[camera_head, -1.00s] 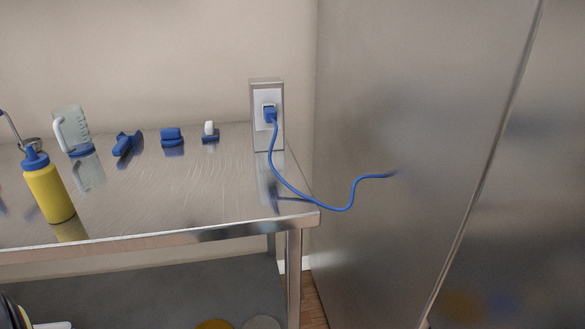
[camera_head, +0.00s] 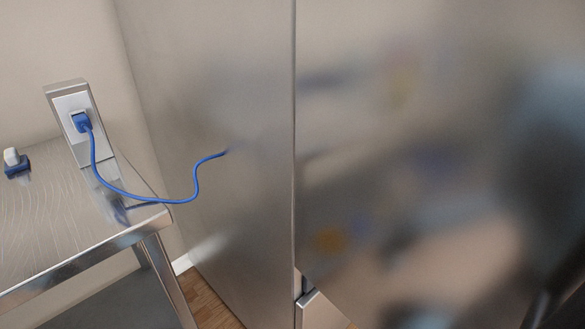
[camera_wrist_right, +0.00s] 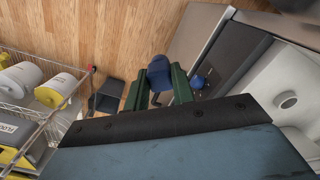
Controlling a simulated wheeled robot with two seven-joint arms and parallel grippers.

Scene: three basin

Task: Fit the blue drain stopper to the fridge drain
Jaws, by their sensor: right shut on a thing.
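In the right wrist view my right gripper (camera_wrist_right: 157,86) has dark green fingers shut on a blue rounded thing (camera_wrist_right: 159,68), which looks like the blue drain stopper. It is held over the wooden floor, apart from other surfaces as far as I can tell. In the head view the tall steel fridge (camera_head: 215,130) fills the middle and right, its doors closed. I cannot identify the fridge drain in either view. My left gripper is not in view.
A steel table (camera_head: 50,225) stands left, with an outlet box (camera_head: 72,100) and a blue cord (camera_head: 150,198) running to the fridge side. In the wrist view, a wire rack (camera_wrist_right: 50,75) is at left, a second blue object (camera_wrist_right: 197,82) and a pale round fitting (camera_wrist_right: 286,100) at right.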

